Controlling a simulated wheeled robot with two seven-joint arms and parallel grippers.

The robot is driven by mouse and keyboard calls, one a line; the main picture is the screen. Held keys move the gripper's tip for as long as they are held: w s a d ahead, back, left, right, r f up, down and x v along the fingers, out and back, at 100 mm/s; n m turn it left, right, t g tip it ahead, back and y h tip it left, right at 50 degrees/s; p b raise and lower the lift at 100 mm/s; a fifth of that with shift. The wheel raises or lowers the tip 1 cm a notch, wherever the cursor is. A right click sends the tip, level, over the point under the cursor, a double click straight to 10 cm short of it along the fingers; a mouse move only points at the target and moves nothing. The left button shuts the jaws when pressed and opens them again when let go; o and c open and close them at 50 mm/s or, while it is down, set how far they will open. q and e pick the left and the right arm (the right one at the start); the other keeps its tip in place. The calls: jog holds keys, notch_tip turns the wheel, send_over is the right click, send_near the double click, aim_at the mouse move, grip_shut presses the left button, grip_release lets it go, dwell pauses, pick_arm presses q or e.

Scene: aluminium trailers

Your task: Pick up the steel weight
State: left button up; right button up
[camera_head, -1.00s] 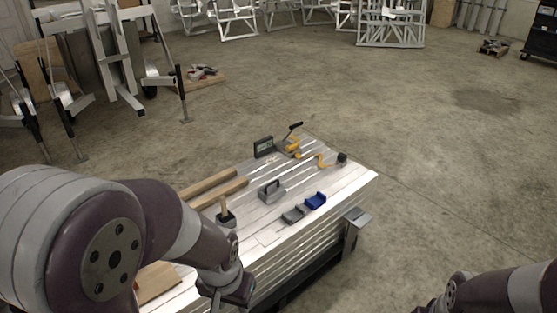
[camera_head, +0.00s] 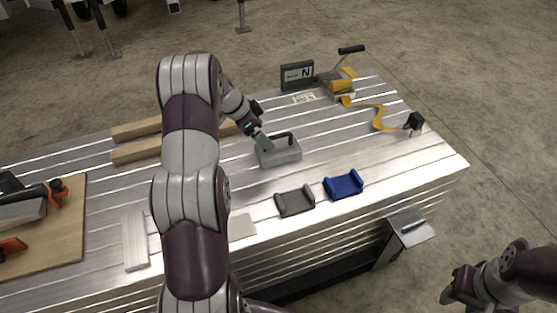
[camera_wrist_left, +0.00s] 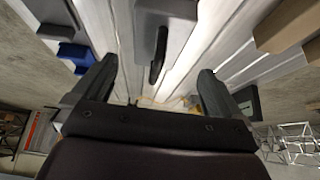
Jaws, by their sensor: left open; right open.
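The steel weight (camera_head: 280,154), a grey block with a dark handle on top, sits on the slatted aluminium trailer bed (camera_head: 340,220) in the head view. My left gripper (camera_head: 262,138) reaches down at the weight's handle side, partly hidden by its own wrist. In the left wrist view the left gripper (camera_wrist_left: 157,70) is open, and the weight's dark handle (camera_wrist_left: 158,58) shows between its fingers, not gripped. My right gripper (camera_head: 458,288) is open and empty at the lower right, off the bed and far from the weight.
A grey cradle (camera_head: 295,201) and a blue cradle (camera_head: 344,185) lie in front of the weight. A display box (camera_head: 297,75) and a yellow ratchet strap (camera_head: 380,115) are behind. Wooden bars (camera_head: 135,151) and a board with tools (camera_head: 60,245) lie left.

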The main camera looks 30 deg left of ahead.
aim_at(277, 148)
pick_arm(q)
jog(key=b+x, duration=0.2)
jog(key=x, duration=0.6)
jog(key=shift+d+f, duration=0.15)
jog(key=shift+f, duration=0.05)
jog(key=shift+r, duration=0.1)
jog(key=c, duration=1.5)
jog(key=shift+w+r, duration=0.1)
grip_shut()
